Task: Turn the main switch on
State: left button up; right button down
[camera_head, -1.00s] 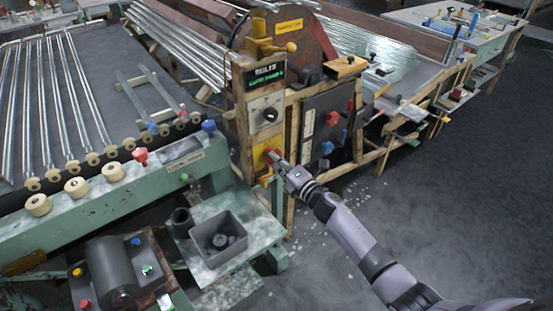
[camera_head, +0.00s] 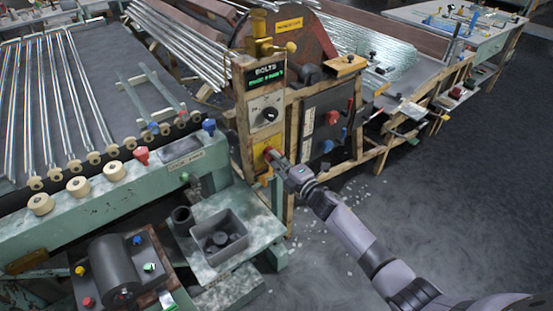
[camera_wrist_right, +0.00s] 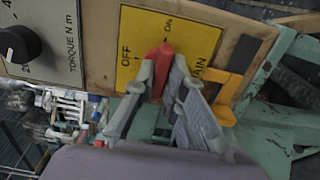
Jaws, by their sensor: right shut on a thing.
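The main switch has a red handle (camera_wrist_right: 163,58) on a yellow plate (camera_wrist_right: 191,42) lettered OFF, ON and MAIN. In the right wrist view the handle's tip lies between the OFF and ON marks; its exact setting is hard to tell. In the head view the yellow plate (camera_head: 261,157) sits low on the wooden control post. My right gripper (camera_wrist_right: 161,72) is shut on the red handle, one finger on each side. In the head view my right gripper (camera_head: 277,161) reaches the plate from the right and partly covers it. My left gripper is not in view.
Above the plate are a torque knob (camera_head: 269,114) and a lit display (camera_head: 266,73). A yellow bracket (camera_wrist_right: 230,92) is beside the plate. A dark panel (camera_head: 325,122) with red and blue knobs stands right of the post. Open floor (camera_head: 450,210) lies at right.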

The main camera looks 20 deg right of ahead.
jog(key=c, duration=1.6)
grip_release()
jog(key=shift+c, duration=0.2)
jog(key=shift+s, duration=0.15)
jog(key=v, duration=1.2)
